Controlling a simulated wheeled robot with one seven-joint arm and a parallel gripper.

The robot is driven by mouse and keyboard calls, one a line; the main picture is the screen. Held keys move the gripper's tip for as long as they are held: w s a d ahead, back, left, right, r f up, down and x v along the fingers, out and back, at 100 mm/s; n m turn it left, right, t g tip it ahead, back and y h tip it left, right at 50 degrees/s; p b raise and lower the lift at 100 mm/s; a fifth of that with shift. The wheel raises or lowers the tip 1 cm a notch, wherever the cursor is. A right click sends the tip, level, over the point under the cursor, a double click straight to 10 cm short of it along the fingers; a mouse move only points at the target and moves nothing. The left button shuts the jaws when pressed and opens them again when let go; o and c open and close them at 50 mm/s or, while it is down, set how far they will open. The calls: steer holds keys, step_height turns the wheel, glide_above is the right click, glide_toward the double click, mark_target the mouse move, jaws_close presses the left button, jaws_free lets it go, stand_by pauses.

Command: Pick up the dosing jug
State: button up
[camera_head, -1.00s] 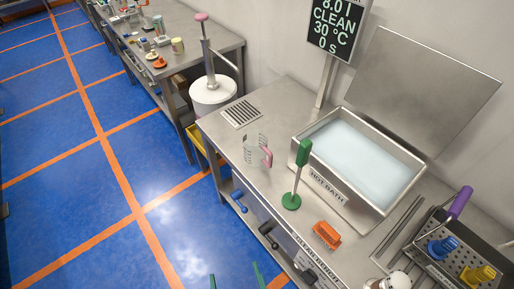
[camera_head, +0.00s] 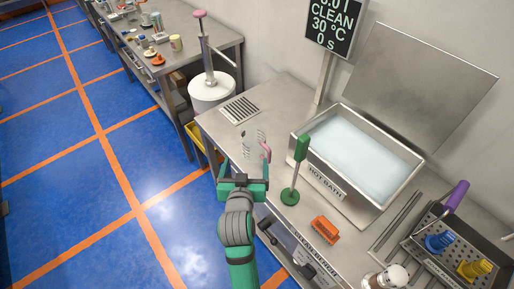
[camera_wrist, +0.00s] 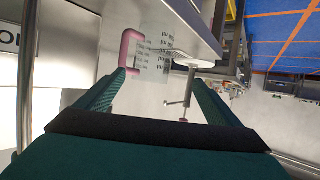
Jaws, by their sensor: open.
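The dosing jug (camera_head: 250,143) is a clear vessel with dark markings and a pink handle, standing on the steel counter (camera_head: 232,128) left of the hot bath. In the wrist view the jug (camera_wrist: 155,62) shows ahead of the fingers, its pink handle on the left. My gripper (camera_head: 243,170) is open and empty, in front of the jug at the counter's front edge. In the wrist view the gripper (camera_wrist: 160,85) has its two green fingers spread, with the jug beyond and between the tips. I cannot tell if a finger touches the handle.
A green stand (camera_head: 294,172) rises just right of the jug. The hot bath (camera_head: 325,180), an orange brush (camera_head: 325,229) and a perforated rack (camera_head: 455,235) lie further right. A drain grid (camera_head: 239,110) is behind left. Blue floor (camera_head: 150,235) is clear on the left.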

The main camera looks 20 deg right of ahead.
step_height(320, 180, up, 3)
steer(key=w+d, duration=0.2)
glide_toward(255, 130)
steer(key=shift+m+h, duration=0.3)
steer(key=shift+m, duration=0.1)
steer(key=x, duration=0.4)
steer(key=shift+w+a, duration=0.2)
steer(key=shift+w, duration=0.1)
steer(key=c, duration=1.5)
